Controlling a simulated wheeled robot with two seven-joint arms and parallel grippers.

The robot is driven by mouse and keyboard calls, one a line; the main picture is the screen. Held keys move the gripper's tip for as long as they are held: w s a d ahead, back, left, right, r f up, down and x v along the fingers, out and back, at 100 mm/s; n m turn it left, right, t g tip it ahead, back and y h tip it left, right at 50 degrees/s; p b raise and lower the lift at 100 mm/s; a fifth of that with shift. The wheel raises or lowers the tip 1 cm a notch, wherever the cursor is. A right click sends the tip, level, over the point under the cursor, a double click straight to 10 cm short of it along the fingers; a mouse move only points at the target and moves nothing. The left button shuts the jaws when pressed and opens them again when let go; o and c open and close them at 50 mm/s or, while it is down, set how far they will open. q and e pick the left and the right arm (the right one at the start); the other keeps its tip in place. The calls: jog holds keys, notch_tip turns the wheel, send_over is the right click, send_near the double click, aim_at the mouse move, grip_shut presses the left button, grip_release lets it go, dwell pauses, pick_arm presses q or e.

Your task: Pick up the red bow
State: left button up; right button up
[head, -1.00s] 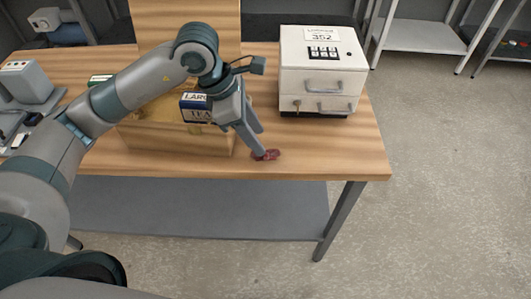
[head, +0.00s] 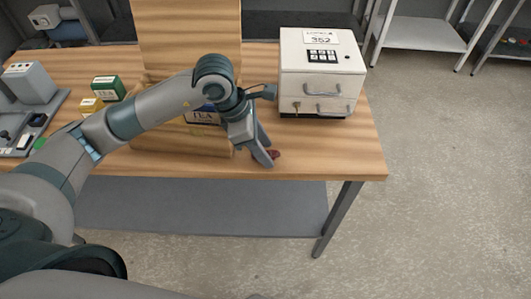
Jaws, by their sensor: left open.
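The red bow (head: 275,154) is a small dark red piece on the wooden table (head: 330,150), near its front edge and right of the wooden box. My left gripper (head: 267,155) points down at the bow, with its fingers at the bow's left side. The near finger hides part of the bow. The gripper is open, and I cannot tell whether a finger touches the bow. My right gripper is not in view.
A wooden box (head: 180,140) with its lid up stands left of the gripper, with a blue tea box (head: 203,117) in it. A white drawer safe (head: 318,75) stands behind right. Green (head: 108,88) and yellow (head: 91,105) boxes lie left. Table is clear right of the bow.

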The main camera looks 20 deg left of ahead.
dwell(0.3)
pick_arm(q)
grip_shut()
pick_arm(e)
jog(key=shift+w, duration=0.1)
pick_arm(q)
jog(key=shift+r, duration=0.2)
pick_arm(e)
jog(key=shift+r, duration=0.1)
